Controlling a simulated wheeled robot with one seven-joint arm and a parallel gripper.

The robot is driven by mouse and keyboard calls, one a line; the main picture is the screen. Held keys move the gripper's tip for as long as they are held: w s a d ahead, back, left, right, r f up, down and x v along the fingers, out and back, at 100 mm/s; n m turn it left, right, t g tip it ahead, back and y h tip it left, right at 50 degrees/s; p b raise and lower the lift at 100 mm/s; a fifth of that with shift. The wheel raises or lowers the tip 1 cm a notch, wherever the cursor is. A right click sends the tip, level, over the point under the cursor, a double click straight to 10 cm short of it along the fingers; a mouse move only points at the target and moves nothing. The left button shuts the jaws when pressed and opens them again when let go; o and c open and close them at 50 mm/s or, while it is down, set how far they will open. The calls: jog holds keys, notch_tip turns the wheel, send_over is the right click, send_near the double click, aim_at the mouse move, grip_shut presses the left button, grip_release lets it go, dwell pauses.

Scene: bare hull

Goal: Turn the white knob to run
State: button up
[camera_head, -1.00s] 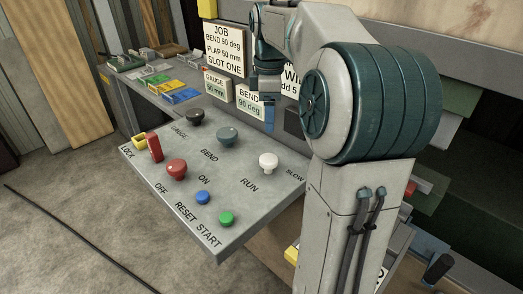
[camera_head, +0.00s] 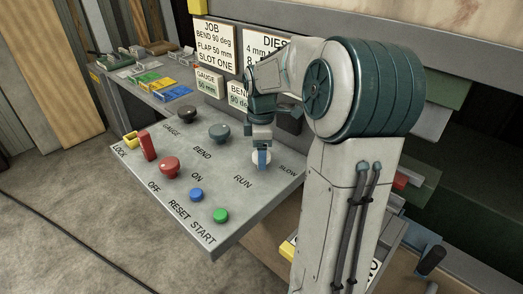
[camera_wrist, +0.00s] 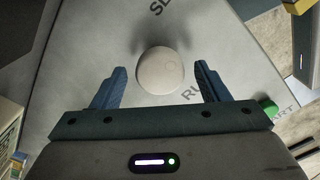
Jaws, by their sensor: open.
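The white knob (camera_head: 262,160) stands on the grey sloped control panel (camera_head: 232,205), between the printed words RUN and SLOW. In the head view my gripper (camera_head: 262,160) is in front of it and hides part of it. In the wrist view the round white knob (camera_wrist: 161,70) lies between and slightly beyond the two blue fingertips of my gripper (camera_wrist: 162,80). The fingers are open, with a gap on each side of the knob. The word SLOW shows above the knob and RUN at its lower right, partly hidden by the right finger.
A red knob (camera_head: 169,167), a dark teal knob (camera_head: 219,134) and a black knob (camera_head: 187,115) stand on the same panel. A blue button (camera_head: 196,195) and a green button (camera_head: 220,215) sit near its front edge. A red lever (camera_head: 147,146) is at the left.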

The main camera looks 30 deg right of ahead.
jog(key=c, duration=1)
jog(key=shift+m, duration=0.4)
jog(key=m, duration=0.3)
jog(key=shift+m, duration=0.4)
jog(key=m, duration=0.9)
jog(key=shift+b, duration=0.3)
jog(key=m, duration=0.4)
jog(key=shift+m, duration=0.3)
